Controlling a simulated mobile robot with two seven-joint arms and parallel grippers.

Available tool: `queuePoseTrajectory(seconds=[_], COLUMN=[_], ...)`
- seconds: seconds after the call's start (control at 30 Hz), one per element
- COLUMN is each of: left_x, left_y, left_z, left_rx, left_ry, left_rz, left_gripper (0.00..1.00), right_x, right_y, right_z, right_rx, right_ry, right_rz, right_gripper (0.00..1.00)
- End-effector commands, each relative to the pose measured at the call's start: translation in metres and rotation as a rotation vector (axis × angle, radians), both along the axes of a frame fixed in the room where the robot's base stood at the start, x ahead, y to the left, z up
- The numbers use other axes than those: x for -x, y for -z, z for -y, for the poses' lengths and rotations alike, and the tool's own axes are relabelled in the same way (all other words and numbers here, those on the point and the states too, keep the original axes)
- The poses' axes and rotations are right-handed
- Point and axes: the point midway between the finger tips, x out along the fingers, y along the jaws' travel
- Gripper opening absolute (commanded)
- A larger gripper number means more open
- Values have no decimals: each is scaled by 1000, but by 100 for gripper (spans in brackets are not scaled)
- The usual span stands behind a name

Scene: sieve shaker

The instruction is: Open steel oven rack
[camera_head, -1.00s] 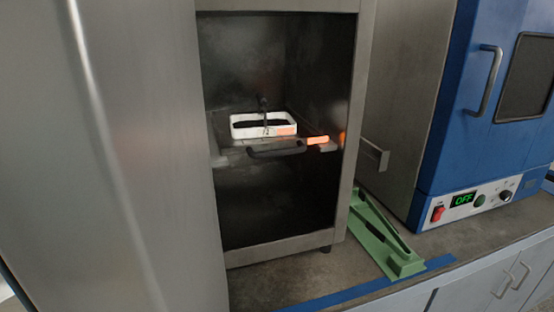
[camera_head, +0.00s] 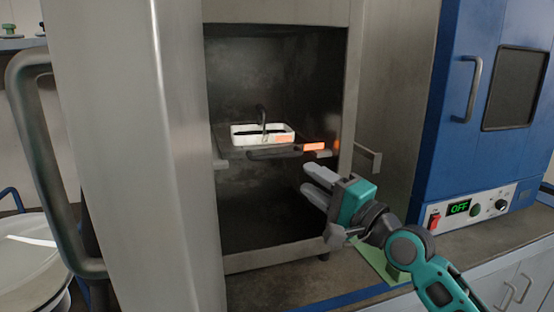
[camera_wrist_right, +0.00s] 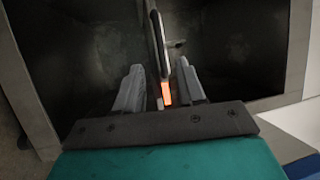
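The steel oven (camera_head: 215,262) stands open, with its door (camera_head: 130,150) swung out to the left. Its rack (camera_head: 237,149) is at mid height inside, with a dark handle (camera_head: 272,155) along the front. A white tray (camera_head: 258,142) with a dark hooked part rests on the rack. My right gripper (camera_head: 305,180) is open and empty at the oven's mouth, below and right of the rack handle. My left gripper is not in view.
An orange glowing patch (camera_head: 314,147) shows at the rack's right front. A blue oven (camera_head: 420,170) reading OFF stands to the right. A green piece (camera_head: 377,262) lies on the counter behind my right arm. The oven's right frame (camera_head: 352,100) is close to my right gripper.

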Motion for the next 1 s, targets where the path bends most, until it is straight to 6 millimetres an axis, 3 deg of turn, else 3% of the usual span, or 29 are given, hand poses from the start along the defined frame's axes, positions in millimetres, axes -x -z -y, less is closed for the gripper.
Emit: queuePoseTrajectory(seconds=[0.53,1.0], left_x=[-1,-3], left_y=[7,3], left_z=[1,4], left_rx=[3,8], left_ry=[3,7], left_rz=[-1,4], left_gripper=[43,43], right_x=[-71,-86], right_y=[-17,-21], right_z=[-62,-75], right_rx=[4,4], right_ry=[1,2], right_rz=[4,3], right_gripper=[39,39])
